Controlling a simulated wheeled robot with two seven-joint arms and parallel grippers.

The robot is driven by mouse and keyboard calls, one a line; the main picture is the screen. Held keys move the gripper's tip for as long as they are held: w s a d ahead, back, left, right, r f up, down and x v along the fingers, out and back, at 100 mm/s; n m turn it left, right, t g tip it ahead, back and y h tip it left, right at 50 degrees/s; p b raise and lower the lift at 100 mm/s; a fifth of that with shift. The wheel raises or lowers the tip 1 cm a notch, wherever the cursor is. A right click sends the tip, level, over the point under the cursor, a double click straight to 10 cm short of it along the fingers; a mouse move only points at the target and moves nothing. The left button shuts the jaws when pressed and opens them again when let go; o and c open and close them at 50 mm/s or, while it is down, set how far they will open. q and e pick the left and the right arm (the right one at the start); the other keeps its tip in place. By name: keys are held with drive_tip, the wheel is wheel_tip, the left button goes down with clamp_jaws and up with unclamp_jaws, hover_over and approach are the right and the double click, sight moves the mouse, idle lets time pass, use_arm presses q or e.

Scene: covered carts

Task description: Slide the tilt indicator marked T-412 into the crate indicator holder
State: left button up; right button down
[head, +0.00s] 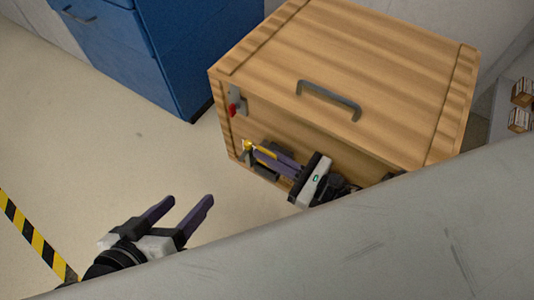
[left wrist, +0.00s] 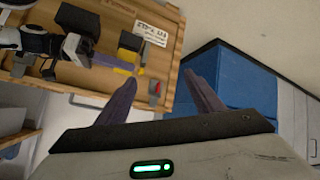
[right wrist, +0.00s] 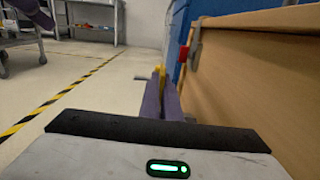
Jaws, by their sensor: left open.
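The yellow tilt indicator (head: 264,152) is at the tips of my right gripper (head: 270,158), close in front of the wooden crate's (head: 350,70) front face; its marking is not legible. It also shows in the left wrist view (left wrist: 124,71) and the right wrist view (right wrist: 159,72). The right fingers (right wrist: 163,85) look closed on it. A dark block on the crate face (left wrist: 130,42), probably the indicator holder, is beside the indicator; I cannot tell whether they touch. My left gripper (head: 184,204) is open and empty, left of the crate.
A grey handle (head: 329,100) is on the crate lid and a red latch (head: 233,107) near its left corner. A blue cabinet (head: 165,60) stands behind. A grey surface (head: 400,230) crosses the foreground. The floor on the left is clear, with striped tape (head: 35,237).

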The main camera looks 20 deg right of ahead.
use_arm(q)
drive_tip(key=shift+w+b, duration=0.1)
drive_tip(key=shift+b, duration=0.45)
use_arm(e)
drive_tip(key=shift+f, duration=1.05)
use_arm(q)
drive_tip(key=shift+r, duration=0.1)
use_arm(e)
drive_tip(key=shift+r, duration=0.1)
drive_tip(key=shift+r+p, duration=0.35)
drive_tip(key=shift+p, duration=0.05)
drive_tip(key=shift+r, duration=0.25)
use_arm(q)
drive_tip(key=shift+f, duration=0.2)
drive_tip(key=shift+r, duration=0.15)
idle(0.6)
drive_tip(key=shift+b, duration=0.4)
use_arm(e)
drive_tip(key=shift+f, duration=0.7)
drive_tip(key=c, duration=1.9)
unclamp_jaws()
drive_tip(key=shift+f, duration=0.1)
